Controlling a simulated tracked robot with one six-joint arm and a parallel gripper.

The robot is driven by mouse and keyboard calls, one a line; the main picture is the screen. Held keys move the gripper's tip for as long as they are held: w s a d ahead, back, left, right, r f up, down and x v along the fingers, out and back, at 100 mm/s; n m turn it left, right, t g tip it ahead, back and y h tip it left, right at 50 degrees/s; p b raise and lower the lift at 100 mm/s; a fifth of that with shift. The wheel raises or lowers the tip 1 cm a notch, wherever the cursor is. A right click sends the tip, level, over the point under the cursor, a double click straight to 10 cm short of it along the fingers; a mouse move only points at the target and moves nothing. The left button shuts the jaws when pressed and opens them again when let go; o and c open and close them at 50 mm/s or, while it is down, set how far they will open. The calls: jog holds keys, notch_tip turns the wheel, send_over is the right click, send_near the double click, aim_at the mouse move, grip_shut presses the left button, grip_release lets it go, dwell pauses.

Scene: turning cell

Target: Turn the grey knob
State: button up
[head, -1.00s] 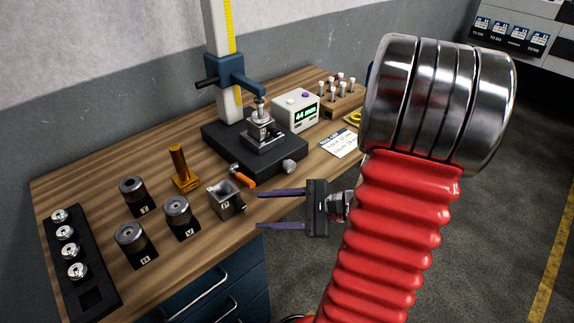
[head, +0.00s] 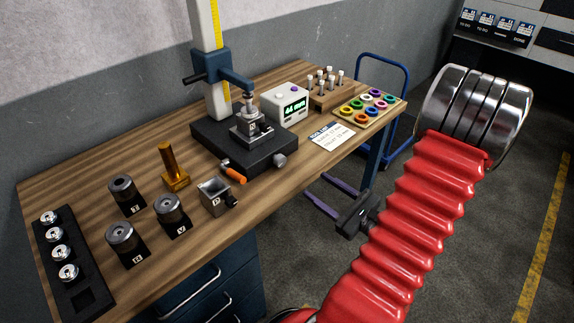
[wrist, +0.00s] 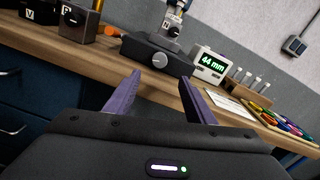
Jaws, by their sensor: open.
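The grey knob (head: 279,160) sits on the front face of the black base (head: 213,134) of the measuring stand, near its right corner. In the wrist view the knob (wrist: 159,60) shows ahead, just above and between my fingertips. My gripper (head: 322,188) is open and empty, with its two purple fingers apart. It is to the right of and below the knob in the head view, off the table's front edge, not touching it. The fingers also show in the wrist view (wrist: 160,78). Nothing hides the knob.
An orange handle (head: 235,173) and a grey block (head: 214,196) lie left of the knob. A display box (head: 284,108) reads 44 mm. A paper card (head: 331,134) and a tray of coloured rings (head: 352,117) are to the right. The wooden table edge runs before my gripper.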

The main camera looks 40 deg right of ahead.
aim_at(282, 162)
jog(key=shift+w+a, duration=0.15)
jog(key=shift+w, duration=3.3)
jog(key=shift+w+a, duration=0.1)
jog(key=shift+w, duration=3.35)
jog(key=shift+c, duration=0.3)
jog(key=c, duration=1)
jog(key=shift+m, duration=0.3)
jog(key=shift+m, duration=1.2)
jog(key=o, duration=1.1)
jog(key=shift+c, duration=0.2)
